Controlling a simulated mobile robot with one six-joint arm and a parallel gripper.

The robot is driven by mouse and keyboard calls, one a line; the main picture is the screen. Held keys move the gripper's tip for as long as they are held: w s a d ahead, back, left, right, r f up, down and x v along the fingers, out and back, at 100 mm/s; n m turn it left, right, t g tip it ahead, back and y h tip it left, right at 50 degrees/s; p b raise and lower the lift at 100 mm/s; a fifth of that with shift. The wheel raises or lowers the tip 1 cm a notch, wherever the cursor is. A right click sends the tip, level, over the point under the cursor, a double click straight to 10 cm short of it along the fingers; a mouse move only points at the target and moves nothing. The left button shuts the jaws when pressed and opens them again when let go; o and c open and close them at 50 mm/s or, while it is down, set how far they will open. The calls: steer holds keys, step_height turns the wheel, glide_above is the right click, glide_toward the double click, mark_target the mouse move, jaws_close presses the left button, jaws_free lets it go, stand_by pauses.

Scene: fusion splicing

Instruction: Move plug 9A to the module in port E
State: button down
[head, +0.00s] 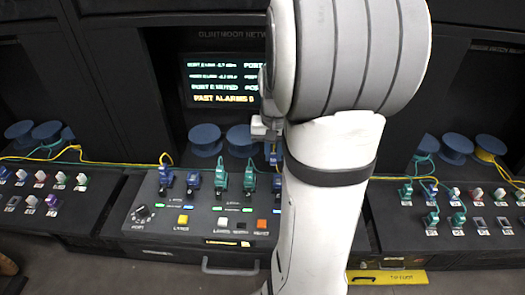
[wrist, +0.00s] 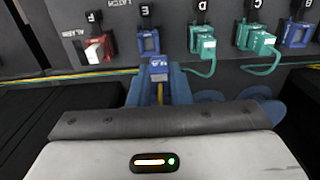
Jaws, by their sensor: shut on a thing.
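My gripper (wrist: 159,84) is shut on a blue plug (wrist: 158,68) with a yellow cable running back between the fingers. The writing on the plug is too small to read. The blue module in port E (wrist: 148,43) is just beyond the plug's tip and slightly left of it in the wrist view. I cannot tell whether plug and module touch. In the head view, the port E module (head: 277,183) shows beside my arm, and my gripper (head: 272,150) is just above and behind it, partly hidden.
In the wrist view, port F holds a red and white module (wrist: 98,48); ports D (wrist: 203,45) and C (wrist: 256,40) hold teal plugs with cables. A blue module sits in port B (wrist: 296,35). Blue spools (head: 205,139) stand behind the panel. My arm hides the panel's right part.

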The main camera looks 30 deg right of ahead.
steer(key=shift+s+d+f, duration=0.15)
steer(key=shift+d+f, duration=0.1)
steer(key=shift+f, duration=0.35)
steer(key=shift+s+d+f, duration=0.2)
steer(key=shift+f, duration=0.4)
steer(key=shift+s+d+f, duration=0.15)
steer(key=shift+d+f, duration=0.1)
steer(key=shift+f, duration=1.7)
steer(key=shift+f, duration=0.6)
steer(key=c, duration=1.3)
jaws_free()
steer(key=shift+o, duration=0.2)
steer(key=shift+r, duration=0.1)
step_height(320, 180, up, 12)
